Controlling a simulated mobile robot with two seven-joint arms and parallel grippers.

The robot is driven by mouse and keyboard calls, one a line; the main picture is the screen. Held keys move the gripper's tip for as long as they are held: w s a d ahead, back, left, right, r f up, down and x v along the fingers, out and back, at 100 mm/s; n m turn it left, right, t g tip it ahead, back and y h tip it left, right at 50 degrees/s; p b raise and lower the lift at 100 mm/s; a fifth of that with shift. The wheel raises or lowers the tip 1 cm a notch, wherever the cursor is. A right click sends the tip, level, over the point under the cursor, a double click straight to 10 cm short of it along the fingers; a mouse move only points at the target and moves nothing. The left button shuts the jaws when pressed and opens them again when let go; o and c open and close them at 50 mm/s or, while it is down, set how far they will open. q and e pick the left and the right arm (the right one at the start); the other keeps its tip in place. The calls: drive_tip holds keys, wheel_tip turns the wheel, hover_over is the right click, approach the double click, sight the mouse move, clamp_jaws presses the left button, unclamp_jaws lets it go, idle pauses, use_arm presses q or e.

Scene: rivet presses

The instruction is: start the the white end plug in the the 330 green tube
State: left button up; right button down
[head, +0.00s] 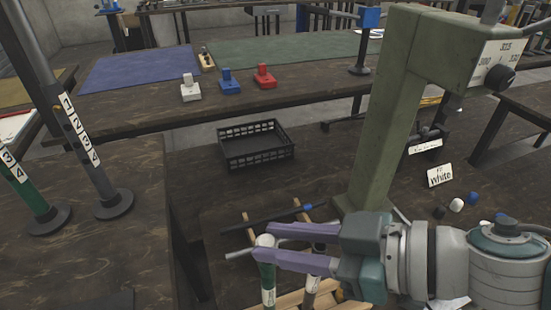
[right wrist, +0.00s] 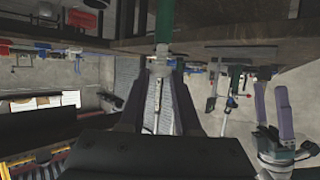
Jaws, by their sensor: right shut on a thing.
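My right gripper (head: 262,246) reaches in from the right with its purple fingers shut on the white end plug (head: 265,240). The plug sits at the top of the upright green tube (head: 267,278), which has a small white label. The plug looks in line with the tube's mouth; I cannot tell how deep it is. In the right wrist view the green tube (right wrist: 164,20) runs up from between the fingertips (right wrist: 160,62). My left gripper (right wrist: 274,106) shows only there, at the right, empty with its fingers apart.
A darker tube (head: 308,290) stands close to the green one, under my fingers. The green press frame (head: 378,125) rises just behind. Loose plugs, including a white one (head: 456,204), lie at the right by a "white" sign (head: 440,176). A black crate (head: 256,146) stands behind.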

use_arm(q)
drive_tip(key=shift+a+f+b, duration=0.1)
drive_tip(key=shift+f+b, duration=0.45)
drive_tip(key=shift+f, duration=0.1)
use_arm(e)
drive_tip(key=shift+f, duration=0.8)
drive_tip(key=c, duration=0.5)
unclamp_jaws()
use_arm(q)
drive_tip(key=shift+r, duration=0.1)
use_arm(e)
drive_tip(key=shift+d+r, duration=0.1)
use_arm(q)
drive_tip(key=shift+r, duration=0.15)
drive_tip(key=shift+r+p, duration=0.7)
drive_tip(key=shift+p, duration=0.25)
use_arm(e)
drive_tip(key=v, duration=0.9)
drive_tip(key=shift+s+d+r, duration=0.2)
drive_tip(key=shift+d, duration=0.05)
